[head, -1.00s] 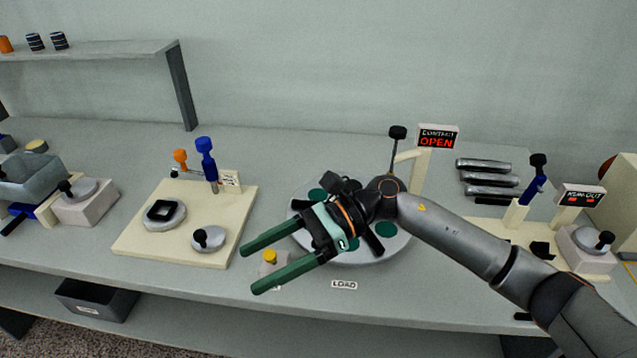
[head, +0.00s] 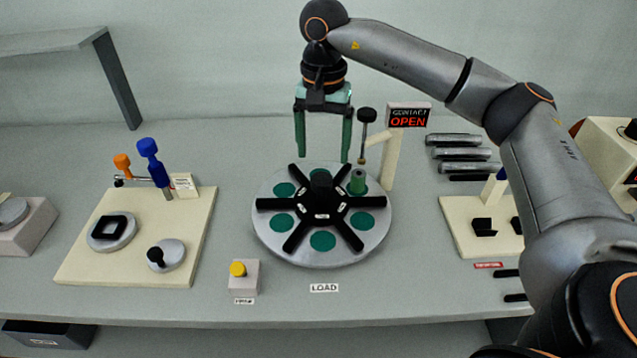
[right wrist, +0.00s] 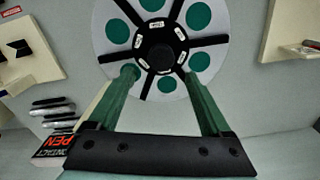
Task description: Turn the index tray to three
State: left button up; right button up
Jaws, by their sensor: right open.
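The index tray (head: 290,249) is a round grey disc with black spokes, several green round pads and a black central hub (head: 321,187). A green cylinder (head: 357,182) stands on its back right pad. My right gripper (head: 322,148) hangs fingers down over the back of the tray, open and empty. In the right wrist view the gripper (right wrist: 160,78) has its green fingers spread on either side of a spoke, and the tray (right wrist: 104,15) lies beyond them. The small hub labels are too small to read. My left gripper is not in view.
A post with a black-knobbed probe and a sign reading CONTACT OPEN (head: 408,117) stands right behind the tray. A yellow button box (head: 245,276) and a LOAD label (head: 324,288) are in front. A cream fixture board (head: 130,245) lies left, metal bars (head: 458,153) right.

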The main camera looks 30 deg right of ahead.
aim_at(322, 177)
notch_tip(322, 177, down, 10)
jog(key=shift+r, duration=0.25)
jog(key=shift+c, duration=0.2)
grip_shut()
dwell(0.5)
